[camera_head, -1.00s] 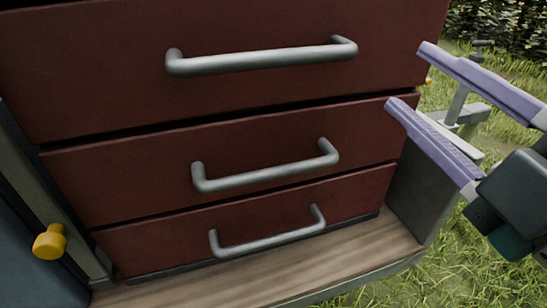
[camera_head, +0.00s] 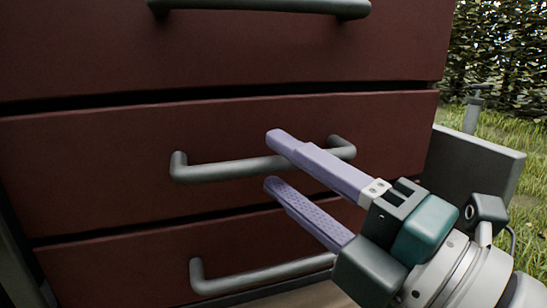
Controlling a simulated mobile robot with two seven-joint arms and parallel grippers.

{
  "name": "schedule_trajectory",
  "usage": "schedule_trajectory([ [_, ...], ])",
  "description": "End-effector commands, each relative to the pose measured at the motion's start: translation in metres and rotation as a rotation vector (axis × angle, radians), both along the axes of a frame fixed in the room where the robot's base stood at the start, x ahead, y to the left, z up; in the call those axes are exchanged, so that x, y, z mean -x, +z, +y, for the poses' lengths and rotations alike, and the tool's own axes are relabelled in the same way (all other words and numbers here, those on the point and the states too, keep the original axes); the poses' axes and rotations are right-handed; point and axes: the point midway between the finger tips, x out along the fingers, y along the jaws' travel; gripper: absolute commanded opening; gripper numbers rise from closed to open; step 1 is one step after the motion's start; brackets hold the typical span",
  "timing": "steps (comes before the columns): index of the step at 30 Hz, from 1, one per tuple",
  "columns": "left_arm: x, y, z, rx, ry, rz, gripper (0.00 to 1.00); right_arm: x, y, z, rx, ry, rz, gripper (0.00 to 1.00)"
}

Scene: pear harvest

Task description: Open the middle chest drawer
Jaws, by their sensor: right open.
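A dark red chest of drawers fills most of the head view. Its middle drawer (camera_head: 110,175) looks shut, with a grey bar handle (camera_head: 225,169) across its front. My right gripper (camera_head: 272,160) comes in from the lower right, its two purple fingers spread apart. In the picture the upper finger overlaps the right part of the middle handle and the lower finger lies below the bar. I cannot tell whether they touch the handle. My left gripper is not in view.
The upper drawer (camera_head: 120,50) has a bar handle (camera_head: 262,6) at the top edge. The lower drawer (camera_head: 110,262) has a handle (camera_head: 250,272) partly behind my right gripper. A grey panel (camera_head: 472,172) stands right of the chest, with grass (camera_head: 520,150) and a hedge (camera_head: 510,45) beyond.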

Motion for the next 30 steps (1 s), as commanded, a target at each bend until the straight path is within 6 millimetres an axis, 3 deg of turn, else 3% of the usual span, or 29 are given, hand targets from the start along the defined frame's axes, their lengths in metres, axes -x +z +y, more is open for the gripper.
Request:
schedule_trajectory([
  [6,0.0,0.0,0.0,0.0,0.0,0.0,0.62,-0.016,0.004,0.014,0.0,-0.001,0.0,0.5],
  [15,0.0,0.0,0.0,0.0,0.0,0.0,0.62,-0.018,0.004,0.015,0.0,-0.001,0.001,0.48],
  [28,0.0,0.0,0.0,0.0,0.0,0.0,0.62,-0.017,0.004,0.015,0.0,-0.001,0.001,0.0],
  [30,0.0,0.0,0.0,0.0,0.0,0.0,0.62,-0.017,0.004,0.015,0.0,-0.001,0.001,0.0],
])
